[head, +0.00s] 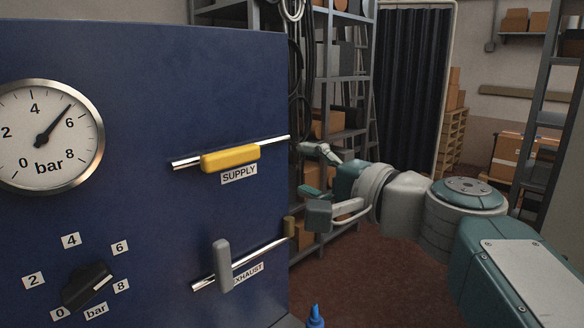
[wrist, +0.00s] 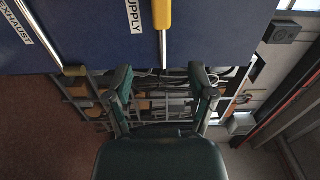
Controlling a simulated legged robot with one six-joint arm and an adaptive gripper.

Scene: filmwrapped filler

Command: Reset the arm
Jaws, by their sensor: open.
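My gripper (head: 318,182) is open and empty in the head view, just right of the blue panel's right edge. In the wrist view my gripper (wrist: 160,80) shows its two fingers spread apart with nothing between them. The blue panel (head: 140,120) carries a yellow SUPPLY handle (head: 230,158) lying along its metal pipe. The grey EXHAUST handle (head: 222,266) stands upright across its pipe. The yellow handle also shows at the top of the wrist view (wrist: 162,14). My gripper touches neither handle.
A round gauge (head: 44,135) has its needle between 4 and 6 bar. A black knob (head: 88,286) sits below it, among number labels. Metal shelving (head: 345,75) stands behind my gripper. A blue bottle tip (head: 315,317) shows at the bottom. Brown floor (head: 370,285) lies open below my arm.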

